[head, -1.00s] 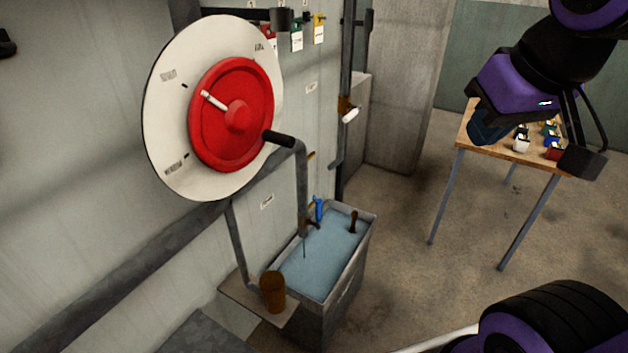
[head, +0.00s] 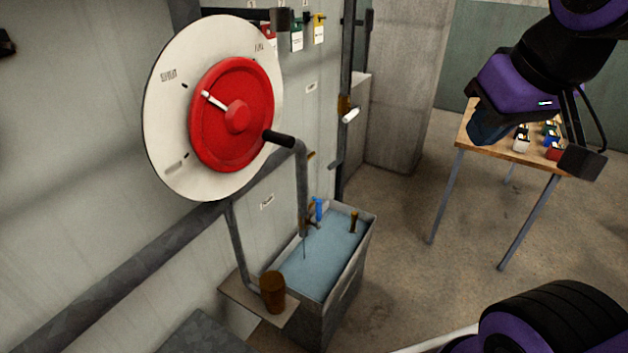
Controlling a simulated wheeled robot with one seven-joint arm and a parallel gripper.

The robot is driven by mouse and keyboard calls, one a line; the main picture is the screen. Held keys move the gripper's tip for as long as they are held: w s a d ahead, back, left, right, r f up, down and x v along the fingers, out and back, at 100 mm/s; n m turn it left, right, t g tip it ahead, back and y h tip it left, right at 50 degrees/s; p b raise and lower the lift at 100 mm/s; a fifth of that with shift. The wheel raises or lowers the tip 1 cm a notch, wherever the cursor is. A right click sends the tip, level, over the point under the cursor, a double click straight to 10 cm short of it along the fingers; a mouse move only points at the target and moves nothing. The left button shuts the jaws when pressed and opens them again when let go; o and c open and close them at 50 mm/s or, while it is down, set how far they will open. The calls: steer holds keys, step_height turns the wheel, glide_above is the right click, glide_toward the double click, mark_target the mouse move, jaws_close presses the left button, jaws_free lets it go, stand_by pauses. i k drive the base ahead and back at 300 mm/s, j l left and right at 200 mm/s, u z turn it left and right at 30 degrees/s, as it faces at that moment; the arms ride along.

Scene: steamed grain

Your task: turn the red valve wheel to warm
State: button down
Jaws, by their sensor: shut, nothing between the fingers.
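The red valve wheel (head: 256,90) is mounted at the middle of a round white dial plate (head: 162,120) on the left wall. A white pointer (head: 214,101) on the wheel points up and left, toward the plate's upper-left mark. Labels stand at the plate's upper left, upper right and lower left; their words are too small to read. My gripper (head: 582,162) is at the far right, shut and empty, well away from the wheel. It appears in front of the wooden table. Nothing touches the wheel.
A black-handled pipe lever (head: 279,139) sticks out beside the plate's lower right. Below is a water-filled trough (head: 345,285) and a brown cup (head: 273,292) on a ledge. A wooden table (head: 485,146) with small items stands right. Floor between trough and table is clear.

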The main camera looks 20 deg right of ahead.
mark_target(230, 111)
steer(key=u, duration=0.35)
steer(key=l+u, duration=0.25)
steer(key=u, duration=0.15)
steer(key=l+u, duration=0.6)
steer(key=u, duration=0.2)
steer(key=l+u, duration=0.4)
steer(key=k+l+u, duration=0.15)
steer(key=l, duration=0.4)
steer(key=k+l+u, duration=0.15)
steer(key=k+l, duration=0.25)
steer(key=k+l+u, duration=0.1)
steer(key=k+l, duration=0.2)
steer(key=l, duration=0.25)
steer(key=k+l+u, duration=0.15)
steer(key=k+l, duration=0.15)
steer(key=l, duration=0.15)
steer(key=l+u, duration=0.1)
steer(key=l, duration=0.4)
steer(key=k+l+u, duration=0.1)
steer(key=l, duration=0.35)
steer(key=i+l+u, duration=0.15)
steer(key=l, duration=0.2)
steer(key=i+l+u, duration=0.15)
steer(key=l, duration=0.2)
steer(key=i, duration=0.05)
